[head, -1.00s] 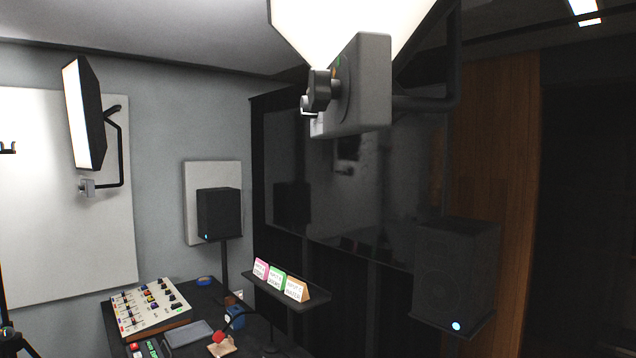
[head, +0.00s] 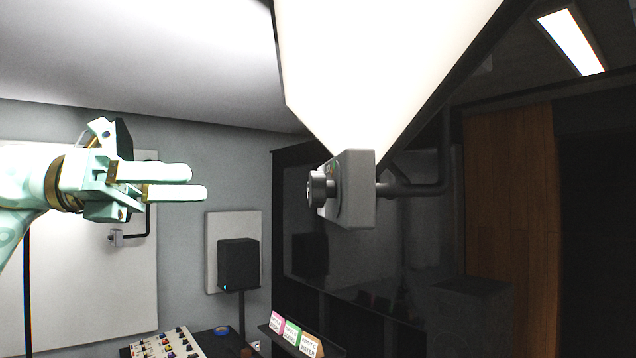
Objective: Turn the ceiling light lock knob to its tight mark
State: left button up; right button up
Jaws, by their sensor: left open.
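The ceiling light (head: 375,60) is a large bright panel at the top middle of the head view. A grey box (head: 354,190) sits at its lower corner, joined to a dark bracket arm. The dark lock knob (head: 319,189) sticks out from the box's left face. Small coloured marks show beside the knob, but they are too small to read. My left gripper (head: 200,183) comes in from the left, pointing right toward the knob. Its two pale fingers are apart and empty, with a clear gap between them and the knob. My right gripper is not in view.
A black speaker (head: 239,263) stands at the back, and another dark speaker (head: 470,310) is at the lower right. Coloured cards (head: 291,333) stand on a shelf below the light. A mixer (head: 165,345) is at the bottom left. The air between gripper and knob is free.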

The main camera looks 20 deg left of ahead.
aim_at(310, 185)
pick_arm(q)
jog(key=p+x, duration=0.5)
jog(key=x, duration=1.1)
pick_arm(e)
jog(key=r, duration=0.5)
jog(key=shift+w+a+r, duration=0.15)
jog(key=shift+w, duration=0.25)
pick_arm(q)
jog(key=shift+w+a, duration=0.1)
jog(key=c, duration=1)
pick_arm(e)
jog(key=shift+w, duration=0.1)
